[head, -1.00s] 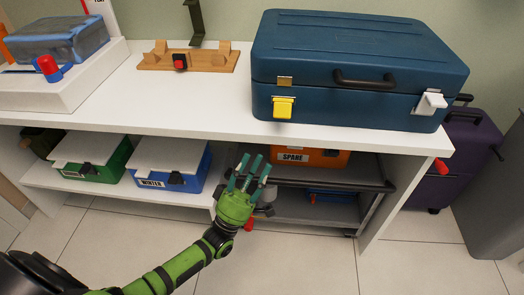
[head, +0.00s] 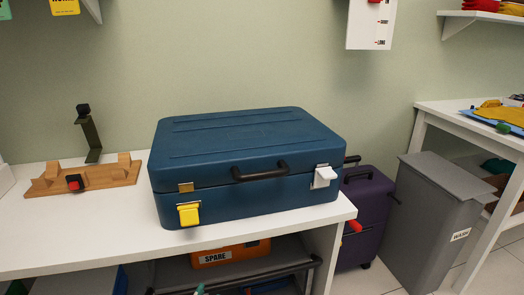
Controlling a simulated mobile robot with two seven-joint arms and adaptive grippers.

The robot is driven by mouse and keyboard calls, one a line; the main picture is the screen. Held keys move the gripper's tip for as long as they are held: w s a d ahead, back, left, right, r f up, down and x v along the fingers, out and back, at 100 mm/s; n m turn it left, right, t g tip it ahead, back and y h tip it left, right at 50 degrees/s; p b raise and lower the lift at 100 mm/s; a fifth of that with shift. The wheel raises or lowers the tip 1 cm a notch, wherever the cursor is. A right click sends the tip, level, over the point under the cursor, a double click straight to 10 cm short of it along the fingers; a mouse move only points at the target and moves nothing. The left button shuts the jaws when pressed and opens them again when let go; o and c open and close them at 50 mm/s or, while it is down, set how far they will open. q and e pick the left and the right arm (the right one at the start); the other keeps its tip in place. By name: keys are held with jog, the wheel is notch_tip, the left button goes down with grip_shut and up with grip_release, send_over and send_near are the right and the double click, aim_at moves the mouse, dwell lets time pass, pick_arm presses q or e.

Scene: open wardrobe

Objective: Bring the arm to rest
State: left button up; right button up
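Only a green fingertip of my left gripper (head: 200,289) shows at the bottom edge of the head view, in front of the lower shelf. The rest of that gripper and its arm are below the picture, so its opening cannot be judged. My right gripper is not in view. A closed blue suitcase (head: 245,160) lies on the white bench, with a black handle, a yellow latch (head: 189,214) and a white latch (head: 324,176).
The white bench (head: 90,235) has a wooden stand (head: 110,178) at left. An orange box marked SPARE (head: 231,254) sits on the lower shelf. A purple suitcase (head: 365,215), a grey bin (head: 425,215) and a white table (head: 470,122) stand at right.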

pick_arm(q)
jog(key=s+a+f+m+g+y, duration=0.2)
jog(key=s+f+m+g+y, duration=0.35)
jog(key=s+f+g, duration=0.95)
jog(key=s+a+f+m+g+p, duration=0.1)
jog(key=s+a+f+p, duration=0.1)
jog(key=s+p, duration=1.1)
jog(key=s+a+f+m+g+y+p, duration=0.1)
jog(key=s+a+f+g+p, duration=0.1)
jog(key=s+p, duration=1)
jog(key=shift+s+a+f+g+p, duration=0.4)
jog(key=shift+s+a, duration=0.25)
jog(key=shift+a, duration=0.35)
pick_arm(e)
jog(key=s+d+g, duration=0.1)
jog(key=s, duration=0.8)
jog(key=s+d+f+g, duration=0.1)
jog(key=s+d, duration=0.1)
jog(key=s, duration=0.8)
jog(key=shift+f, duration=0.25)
